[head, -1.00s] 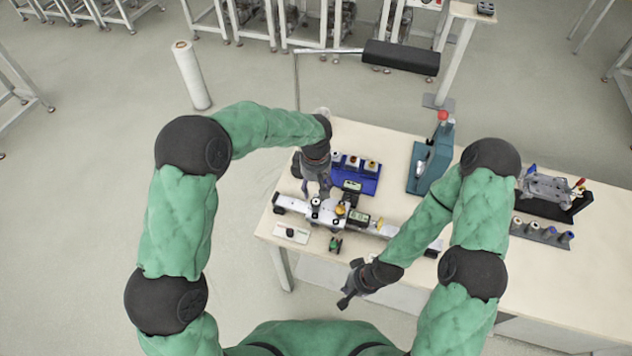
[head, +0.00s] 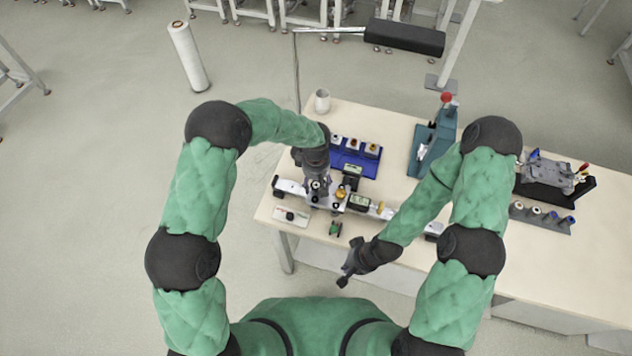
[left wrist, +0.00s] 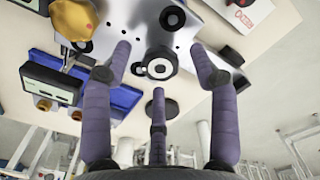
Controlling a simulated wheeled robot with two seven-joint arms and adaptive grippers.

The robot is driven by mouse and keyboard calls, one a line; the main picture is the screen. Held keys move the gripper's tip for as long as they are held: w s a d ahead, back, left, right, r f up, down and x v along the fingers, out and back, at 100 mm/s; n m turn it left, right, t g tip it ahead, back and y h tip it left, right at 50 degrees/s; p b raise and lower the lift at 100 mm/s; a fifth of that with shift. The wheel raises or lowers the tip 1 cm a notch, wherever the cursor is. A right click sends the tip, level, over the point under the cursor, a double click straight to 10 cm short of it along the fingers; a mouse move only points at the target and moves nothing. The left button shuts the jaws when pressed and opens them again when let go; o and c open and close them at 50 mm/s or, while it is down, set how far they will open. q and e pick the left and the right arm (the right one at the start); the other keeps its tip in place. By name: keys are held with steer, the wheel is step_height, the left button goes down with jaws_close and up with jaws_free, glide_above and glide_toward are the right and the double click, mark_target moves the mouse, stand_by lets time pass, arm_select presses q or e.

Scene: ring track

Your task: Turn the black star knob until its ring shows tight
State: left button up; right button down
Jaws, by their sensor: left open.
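A dark round knob (left wrist: 159,66) with a pale ring around its centre is on the silver-white track fixture (head: 291,187), between my left fingers in the left wrist view. I cannot make out its star shape or whether its ring shows tight. My left gripper (head: 318,187) is open over the fixture, with its fingers spread around the knob (left wrist: 160,62); contact is not clear. The fingers partly hide the knob in the head view. A second dark round part (left wrist: 172,17) lies beyond it. My right gripper (head: 350,264) hangs empty before the table's front edge, its fingers too small to judge.
A blue tray (head: 355,161) stands behind. A white card (head: 291,216) lies at the left front, near a small green object (head: 336,229). A teal press (head: 431,142) stands farther right.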

arm_select(q)
steer(key=shift+f, duration=0.15)
steer(key=c, duration=1.2)
